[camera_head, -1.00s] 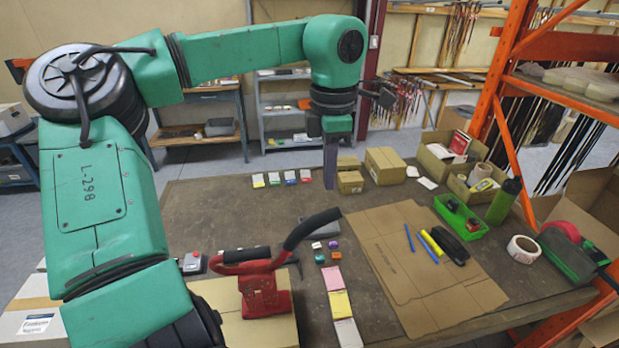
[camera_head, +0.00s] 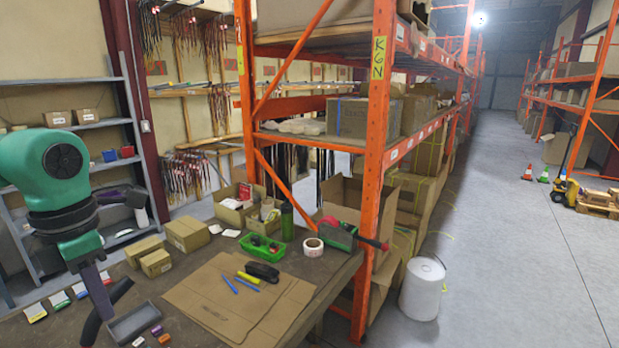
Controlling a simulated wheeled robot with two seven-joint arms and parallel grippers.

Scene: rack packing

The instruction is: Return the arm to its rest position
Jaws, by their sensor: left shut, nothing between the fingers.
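My left arm, green with dark joints, comes in at the left edge. Its left gripper (camera_head: 105,314) points down over the left part of the work table (camera_head: 178,326). The grey-purple fingers are shut with nothing held. The fingertips appear near a black curved handle and a small grey tray (camera_head: 134,322); I cannot tell the exact height or gap. My right gripper is not in view.
Flat cardboard (camera_head: 228,305) with markers, small cartons (camera_head: 187,234), a green bin (camera_head: 262,247) and a tape roll (camera_head: 313,247) occupy the table. An orange rack (camera_head: 375,170) stands right of it. A white drum (camera_head: 422,290) stands beside the open aisle floor (camera_head: 510,270).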

